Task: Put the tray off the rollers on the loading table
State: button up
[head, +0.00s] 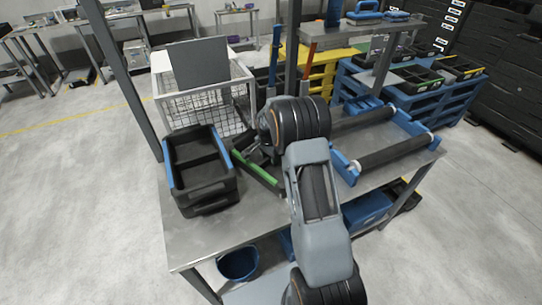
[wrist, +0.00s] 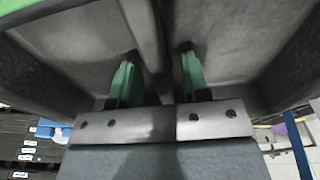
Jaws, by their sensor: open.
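A black tray with a green edge (head: 257,172) is in the middle of the grey metal table (head: 225,232), partly hidden behind my arm. Whether it rests flat on the table is hard to tell. My gripper (wrist: 158,72) is open, its green fingers on either side of the tray's dark divider (wrist: 150,35), with a gap on each side. The tray's green edge shows at the upper left of the wrist view (wrist: 15,5). The blue-framed rollers (head: 392,150) are at the right end of the table, partly covered by my arm, with no tray visible on them.
A black two-compartment tray with blue sides (head: 202,187) stands at the table's left, close to the green-edged one. A wire cart (head: 205,95) and a dark post (head: 122,75) stand behind. The table's front left is bare. A blue bucket (head: 238,263) is below.

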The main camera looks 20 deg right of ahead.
aim_at(268, 157)
notch_tip(268, 157, up, 12)
jog(key=a, duration=0.1)
jog(key=s+a+r+n+t, duration=0.1)
jog(key=s+a+r+n, duration=0.25)
jog(key=s, duration=0.25)
jog(key=s+a+r+n, duration=0.3)
jog(key=s+r, duration=0.1)
jog(key=s, duration=0.2)
jog(key=s+a+n+t, duration=0.1)
jog(key=s+a+n, duration=0.1)
jog(key=s, duration=0.5)
jog(key=s+a+f+n+t+y, duration=0.1)
jog(key=s+a+n, duration=0.1)
jog(key=s+n, duration=0.3)
jog(key=shift+s+f, duration=0.15)
jog(key=shift+s, duration=0.85)
jog(key=shift+a, duration=0.1)
jog(key=shift+r+p, duration=0.35)
jog(key=shift+r, duration=0.2)
